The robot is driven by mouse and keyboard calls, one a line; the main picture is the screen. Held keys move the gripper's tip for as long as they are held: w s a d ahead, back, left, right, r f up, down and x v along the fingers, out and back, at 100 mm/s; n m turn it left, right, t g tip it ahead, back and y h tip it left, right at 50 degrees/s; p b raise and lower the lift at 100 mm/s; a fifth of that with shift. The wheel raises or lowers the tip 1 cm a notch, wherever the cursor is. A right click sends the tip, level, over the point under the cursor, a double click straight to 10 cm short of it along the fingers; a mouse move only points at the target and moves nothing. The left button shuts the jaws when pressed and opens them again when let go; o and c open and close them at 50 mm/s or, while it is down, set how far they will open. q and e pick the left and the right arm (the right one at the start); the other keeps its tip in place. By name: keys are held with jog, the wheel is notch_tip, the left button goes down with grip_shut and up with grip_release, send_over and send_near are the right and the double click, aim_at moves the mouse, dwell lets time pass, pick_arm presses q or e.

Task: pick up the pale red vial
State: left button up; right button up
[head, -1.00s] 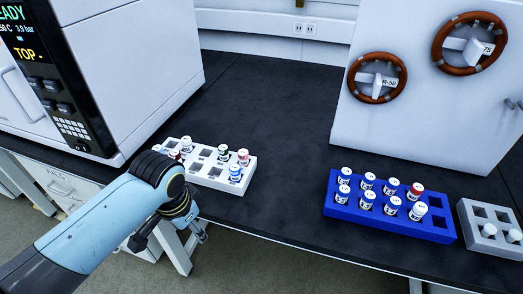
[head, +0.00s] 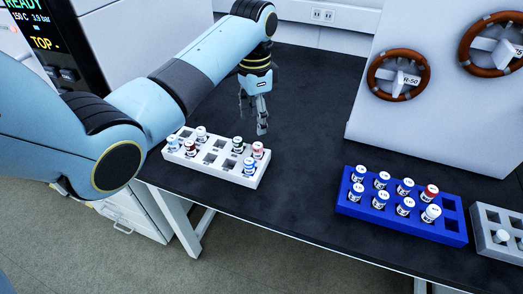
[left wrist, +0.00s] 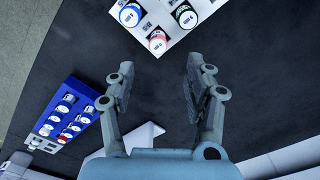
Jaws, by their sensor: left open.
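The pale red vial (head: 258,150) stands upright at the right end of the white rack (head: 217,166). In the left wrist view the pale red vial (left wrist: 157,42) sits in a corner of the white rack (left wrist: 178,38), just ahead of the fingertips. My left gripper (head: 262,126) points down above the dark bench, just behind the vial in the head view. It is open, and its fingers (left wrist: 160,70) are spread with nothing between them. The vial is not touched. My right gripper is not in view.
A blue-capped vial (head: 249,166) and a dark-capped vial (head: 237,144) stand close to the pale red one. A blue rack (head: 400,219) with several vials and a grey rack (head: 486,240) stand to the right. The bench (head: 308,100) behind is clear.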

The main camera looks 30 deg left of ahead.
aim_at(258, 145)
pick_arm(q)
jog(key=f, duration=0.5)
jog(key=f+b, duration=0.1)
jog(key=f, duration=0.3)
jog(key=shift+d+f, duration=0.2)
jog(key=shift+f, duration=0.2)
grip_shut()
jog(key=shift+r, duration=0.15)
